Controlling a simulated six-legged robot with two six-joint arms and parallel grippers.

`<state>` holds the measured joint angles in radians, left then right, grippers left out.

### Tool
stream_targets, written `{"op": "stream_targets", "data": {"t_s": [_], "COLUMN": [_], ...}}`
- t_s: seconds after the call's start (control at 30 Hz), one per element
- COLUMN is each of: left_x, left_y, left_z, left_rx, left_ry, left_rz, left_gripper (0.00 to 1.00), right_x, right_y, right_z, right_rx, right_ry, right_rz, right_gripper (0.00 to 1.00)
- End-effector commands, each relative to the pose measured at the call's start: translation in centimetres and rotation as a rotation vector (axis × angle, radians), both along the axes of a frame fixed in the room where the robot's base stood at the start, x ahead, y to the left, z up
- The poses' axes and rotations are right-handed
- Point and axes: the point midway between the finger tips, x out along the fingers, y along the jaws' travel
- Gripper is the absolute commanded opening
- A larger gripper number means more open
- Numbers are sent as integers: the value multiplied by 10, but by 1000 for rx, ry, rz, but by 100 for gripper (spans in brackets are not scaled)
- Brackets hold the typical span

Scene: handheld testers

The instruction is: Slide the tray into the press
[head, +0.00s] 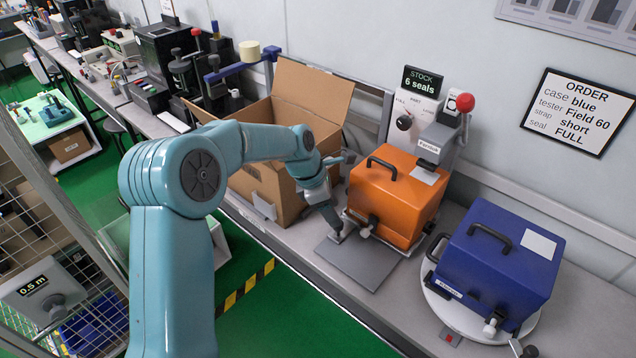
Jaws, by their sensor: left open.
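The press (440,140) stands against the wall, with a red ball-topped lever on its right side. An orange case (396,200) with a black handle sits upright in front of the press column. A flat grey plate (362,268), which looks like the tray, extends forward from under the case toward the bench's front edge. My left gripper (339,234) is low over the back left part of this plate, next to the case's front left corner. Its jaws are open, and small in the picture; I cannot tell whether they touch the tray. My right gripper is out of view.
An open cardboard box (268,190) stands left of the press, partly behind my left arm. A blue case (502,262) sits on a round white turntable (455,312) at the right. An order sign (575,112) hangs on the wall. Bare bench lies between the tray and turntable.

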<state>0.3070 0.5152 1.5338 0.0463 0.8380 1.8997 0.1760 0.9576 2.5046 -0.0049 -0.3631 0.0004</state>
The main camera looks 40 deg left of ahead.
Motion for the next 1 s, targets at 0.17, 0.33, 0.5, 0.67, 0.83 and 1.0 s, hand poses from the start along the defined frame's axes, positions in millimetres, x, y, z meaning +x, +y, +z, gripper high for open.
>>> {"op": "stream_targets", "data": {"t_s": [0.17, 0.33, 0.5, 0.67, 0.83, 1.0], "left_x": [-12, -22, -28, -30, -30, -30], "left_y": [16, 27, 33, 35, 35, 35], "left_z": [49, 84, 105, 111, 111, 111], "left_rx": [2, 2, 1, 0, 0, 0], "left_ry": [-6, -5, -4, -2, -2, -2], "left_rz": [4, 3, 2, 2, 1, 1], "left_gripper": [54, 54, 54, 54, 54, 54], "right_x": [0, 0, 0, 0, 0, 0], "right_y": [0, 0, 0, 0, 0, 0], "right_z": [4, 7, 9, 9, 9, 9], "right_rx": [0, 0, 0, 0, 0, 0], "right_ry": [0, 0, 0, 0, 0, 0], "right_rz": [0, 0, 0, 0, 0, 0], "right_gripper": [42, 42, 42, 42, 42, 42]}}
